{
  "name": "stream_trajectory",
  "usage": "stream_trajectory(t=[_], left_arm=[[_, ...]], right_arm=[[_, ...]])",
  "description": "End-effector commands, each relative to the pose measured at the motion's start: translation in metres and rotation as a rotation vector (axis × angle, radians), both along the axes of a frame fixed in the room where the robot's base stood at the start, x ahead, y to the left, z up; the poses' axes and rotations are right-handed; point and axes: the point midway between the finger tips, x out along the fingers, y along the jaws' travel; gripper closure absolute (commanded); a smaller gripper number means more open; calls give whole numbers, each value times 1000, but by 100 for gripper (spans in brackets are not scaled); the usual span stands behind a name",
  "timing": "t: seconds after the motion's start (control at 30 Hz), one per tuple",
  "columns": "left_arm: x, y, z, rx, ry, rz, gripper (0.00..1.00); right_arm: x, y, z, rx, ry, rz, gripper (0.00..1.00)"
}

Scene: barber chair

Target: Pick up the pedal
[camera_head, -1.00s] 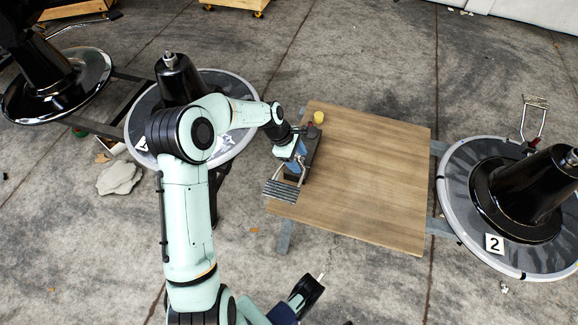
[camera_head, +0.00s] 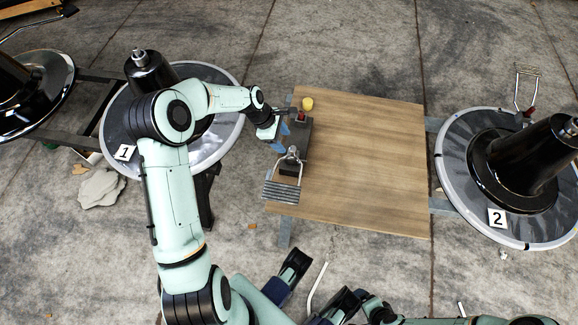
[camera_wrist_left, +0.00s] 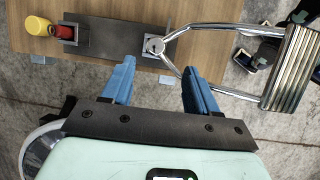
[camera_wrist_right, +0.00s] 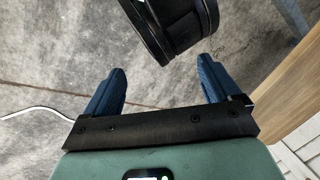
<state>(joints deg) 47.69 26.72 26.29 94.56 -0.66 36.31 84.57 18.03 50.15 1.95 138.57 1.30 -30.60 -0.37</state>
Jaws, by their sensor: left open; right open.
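The pedal is a ribbed metal plate (camera_head: 282,191) on a bent chrome frame, joined to a dark base block (camera_head: 301,140) at the left edge of the wooden board. My left gripper (camera_head: 281,134) is beside the block's left side, with its blue fingers apart. In the left wrist view the ribbed plate (camera_wrist_left: 290,70) lies right of the fingers, and the chrome pivot is just beyond the open gap (camera_wrist_left: 157,76). Nothing is between those fingers. In the right wrist view my right gripper (camera_wrist_right: 162,70) is open and empty over the concrete floor.
The wooden board (camera_head: 370,165) is otherwise clear. A yellow cap (camera_head: 307,104) and a red knob (camera_wrist_left: 64,32) are at the block's far end. Round chair bases with black columns stand left, marked 1 (camera_head: 124,152), and right, marked 2 (camera_head: 497,218).

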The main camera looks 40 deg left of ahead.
Motion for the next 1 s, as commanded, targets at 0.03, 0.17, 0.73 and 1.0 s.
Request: stream_trajectory(t=[0.03,0.17,0.73,1.0], left_arm=[[3,-4,-13,-3,1,0,41],[8,-9,-29,-1,0,0,41],[30,-26,-80,0,-2,1,41],[30,-26,-80,1,-2,1,47]], right_arm=[[5,-2,-6,-6,-12,-5,10],[13,-6,-11,-16,-34,-14,10],[45,-24,-34,-60,-116,-48,10],[45,-24,-33,-61,-117,-50,10]])
